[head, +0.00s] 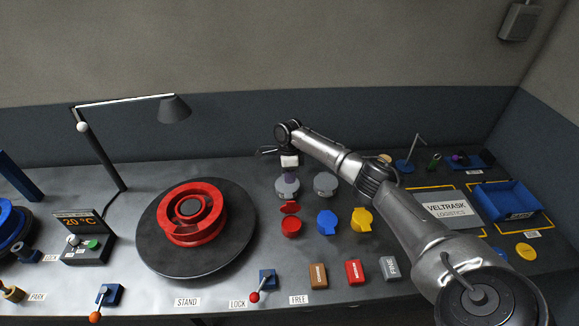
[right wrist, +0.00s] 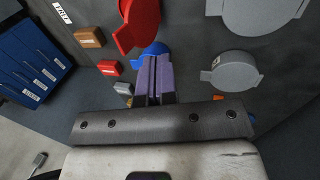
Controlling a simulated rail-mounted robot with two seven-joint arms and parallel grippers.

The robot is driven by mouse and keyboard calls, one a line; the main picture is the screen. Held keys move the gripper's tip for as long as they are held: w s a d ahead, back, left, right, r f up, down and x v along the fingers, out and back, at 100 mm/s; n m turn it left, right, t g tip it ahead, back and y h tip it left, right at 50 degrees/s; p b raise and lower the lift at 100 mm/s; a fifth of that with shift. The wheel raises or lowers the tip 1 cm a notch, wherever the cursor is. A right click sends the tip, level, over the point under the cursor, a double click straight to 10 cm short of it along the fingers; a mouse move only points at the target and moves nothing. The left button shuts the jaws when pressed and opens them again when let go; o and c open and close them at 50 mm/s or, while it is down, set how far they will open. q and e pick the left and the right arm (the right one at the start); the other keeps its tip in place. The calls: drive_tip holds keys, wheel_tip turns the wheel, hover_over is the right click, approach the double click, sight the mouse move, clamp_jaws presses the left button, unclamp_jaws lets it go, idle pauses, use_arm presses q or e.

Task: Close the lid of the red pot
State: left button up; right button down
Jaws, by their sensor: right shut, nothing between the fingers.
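The red pot (head: 291,227) stands in the front row of small pots on the bench, with its red lid (head: 289,207) tipped open at its back. Red pot parts (right wrist: 137,28) also show at the top of the right wrist view. My right gripper (head: 289,175) is above the back row, behind the red lid, over a grey pot (head: 287,188). Its purple fingers (right wrist: 154,78) are shut and empty in the right wrist view; they appear apart from the lid. My left gripper is not in view.
A blue pot (head: 327,222) and a yellow pot (head: 362,220) stand right of the red one. Another grey pot (head: 325,184) is behind. Brown (head: 318,275), red (head: 354,271) and grey (head: 389,267) blocks lie in front. A turntable (head: 160,258) holds a red wheel (head: 177,239).

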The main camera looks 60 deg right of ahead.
sight(291, 207)
drive_tip(key=shift+s+a+f+p, duration=0.2)
drive_tip(key=shift+s+a+f, duration=0.5)
drive_tip(key=shift+a+f, duration=0.2)
drive_tip(key=shift+s+a+f+p, duration=0.2)
drive_tip(key=shift+s+a+f, duration=0.55)
drive_tip(key=shift+a, duration=0.25)
drive_tip(key=shift+w, duration=0.1)
